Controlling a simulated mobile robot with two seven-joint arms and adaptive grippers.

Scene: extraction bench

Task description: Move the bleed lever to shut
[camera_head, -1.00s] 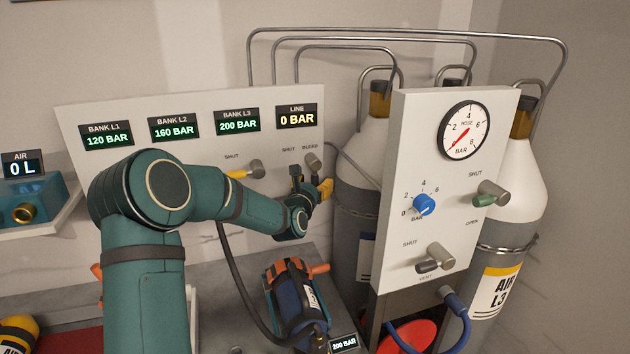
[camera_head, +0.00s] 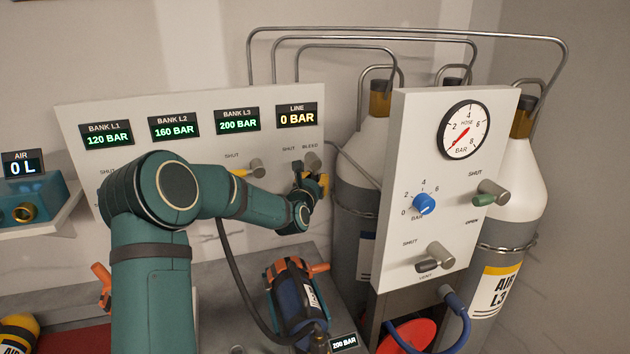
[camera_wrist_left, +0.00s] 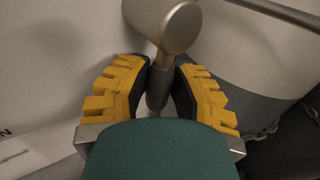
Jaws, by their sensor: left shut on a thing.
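The bleed lever has a round grey hub (camera_head: 312,160) on the white panel, under the SHUT and BLEED labels and below the LINE display. My left gripper (camera_head: 312,182) is just below this hub, its yellow fingers partly hiding the lever. In the left wrist view the hub (camera_wrist_left: 172,25) is at the top and the grey lever arm (camera_wrist_left: 160,88) runs down between the two yellow-backed fingers of the left gripper (camera_wrist_left: 162,76), which are shut on it. The lever's exact angle against the labels is hard to tell. My right gripper is not in view.
Another lever (camera_head: 252,169) with a yellow handle is close on the left. The LINE display (camera_head: 297,115) reads 0 BAR. The white gauge panel (camera_head: 390,250) and gas cylinders (camera_head: 360,150) stand to the right. A blue bottle (camera_head: 288,295) lies below the arm.

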